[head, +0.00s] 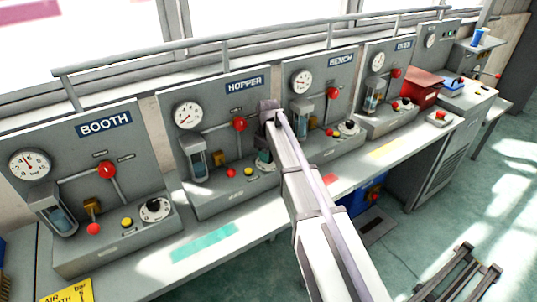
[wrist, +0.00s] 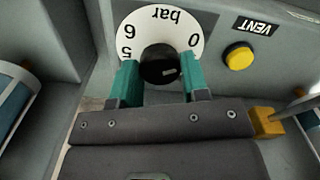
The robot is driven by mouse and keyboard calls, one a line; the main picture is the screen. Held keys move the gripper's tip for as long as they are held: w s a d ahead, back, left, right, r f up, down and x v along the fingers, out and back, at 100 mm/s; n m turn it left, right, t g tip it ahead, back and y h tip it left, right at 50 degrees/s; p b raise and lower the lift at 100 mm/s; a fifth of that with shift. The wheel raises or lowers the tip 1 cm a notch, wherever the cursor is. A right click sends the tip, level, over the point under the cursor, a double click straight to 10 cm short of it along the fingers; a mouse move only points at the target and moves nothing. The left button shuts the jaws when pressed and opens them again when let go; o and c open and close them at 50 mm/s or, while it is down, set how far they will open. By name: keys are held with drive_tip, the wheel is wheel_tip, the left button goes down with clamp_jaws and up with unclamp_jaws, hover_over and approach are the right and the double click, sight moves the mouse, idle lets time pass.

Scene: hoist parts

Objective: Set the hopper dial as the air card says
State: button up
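The hopper dial (wrist: 157,23) is a white ring marked 0, 5, 6 and bar, upside down in the wrist view, with a black knob (wrist: 159,70) at its centre. A pale mark shows on the knob's right side. The teal fingers of my gripper (wrist: 160,80) flank the knob, one on each side; I cannot tell whether they press on it. In the head view my gripper (head: 264,158) is at the right of the hopper panel (head: 208,158) and hides the dial. The yellow air card (head: 70,291) is cut off at the lower left, its values unreadable.
A yellow button (wrist: 239,57) under a VENT label is right of the dial. The hopper gauge (head: 187,116) and red valve handle (head: 239,124) are on the panel. The booth panel (head: 75,150) and bench panel (head: 325,75) stand either side. Teal tape (head: 204,242) marks the clear bench front.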

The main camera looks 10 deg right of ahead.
drive_tip(key=c, duration=0.4)
drive_tip(key=shift+m, duration=0.4)
drive_tip(key=m, duration=0.3)
drive_tip(key=shift+m, duration=2)
drive_tip(key=o, duration=0.9)
drive_tip(key=shift+o, duration=0.2)
